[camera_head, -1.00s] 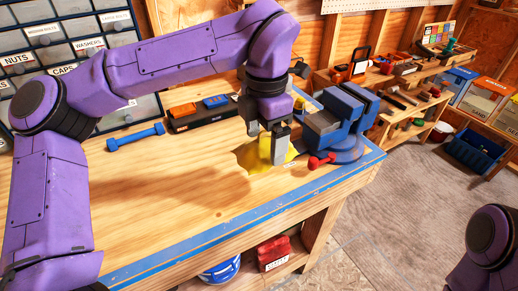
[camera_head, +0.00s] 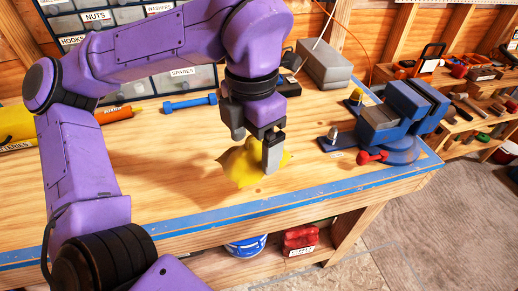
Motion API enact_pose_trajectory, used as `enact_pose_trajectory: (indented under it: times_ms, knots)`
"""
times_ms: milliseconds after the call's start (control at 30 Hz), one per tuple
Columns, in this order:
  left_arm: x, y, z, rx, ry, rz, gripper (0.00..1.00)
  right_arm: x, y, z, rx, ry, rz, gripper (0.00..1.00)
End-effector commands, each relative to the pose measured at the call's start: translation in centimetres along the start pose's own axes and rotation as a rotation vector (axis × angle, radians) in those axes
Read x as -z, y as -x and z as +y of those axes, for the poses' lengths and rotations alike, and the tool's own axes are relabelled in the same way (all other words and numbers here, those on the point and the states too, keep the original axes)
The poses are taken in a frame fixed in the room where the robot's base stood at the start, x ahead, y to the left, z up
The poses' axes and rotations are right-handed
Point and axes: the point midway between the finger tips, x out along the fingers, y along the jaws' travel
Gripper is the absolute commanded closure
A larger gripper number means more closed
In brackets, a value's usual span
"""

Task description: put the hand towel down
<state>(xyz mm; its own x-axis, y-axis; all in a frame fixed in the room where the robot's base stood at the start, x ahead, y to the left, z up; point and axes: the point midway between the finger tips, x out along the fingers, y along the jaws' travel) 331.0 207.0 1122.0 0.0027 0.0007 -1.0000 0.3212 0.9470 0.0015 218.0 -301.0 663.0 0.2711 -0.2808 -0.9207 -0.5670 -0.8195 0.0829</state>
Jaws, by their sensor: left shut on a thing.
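The hand towel (camera_head: 240,166) is a crumpled yellow cloth over the wooden workbench (camera_head: 180,190), near its front edge and left of the blue vise. My left gripper (camera_head: 256,150) points down and is shut on the towel, with a grey finger in front of the cloth. The towel bunches around the fingers and hides part of them. I cannot tell whether its underside touches the bench top. My right gripper is not in view.
A blue vise (camera_head: 405,108) with a red-ended handle stands at the bench's right end. A blue dumbbell-shaped tool (camera_head: 190,103) lies behind, near the labelled drawers (camera_head: 95,48). Bare bench top lies left of the towel. Blue tape (camera_head: 330,193) marks the front edge.

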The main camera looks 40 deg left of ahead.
Motion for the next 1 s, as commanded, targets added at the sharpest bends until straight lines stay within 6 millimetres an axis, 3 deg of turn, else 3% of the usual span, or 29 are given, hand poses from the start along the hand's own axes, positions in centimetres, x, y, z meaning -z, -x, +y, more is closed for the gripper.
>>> enact_pose_trajectory:
  times_ms: [333,500,833,1000]
  knots:
    - [-5.6,-3.4,6.9,0.004,0.021,0.007,0.40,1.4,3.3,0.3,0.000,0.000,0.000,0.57]
    - [-7.6,-7.5,9.2,0.003,0.015,0.006,0.40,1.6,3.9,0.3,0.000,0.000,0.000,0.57]
    - [-8.8,-12.2,10.7,0.001,0.013,0.003,0.40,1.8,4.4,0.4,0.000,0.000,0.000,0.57]
    - [-8.8,-12.9,10.7,0.001,0.014,-0.001,0.40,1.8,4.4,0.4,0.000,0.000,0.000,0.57]
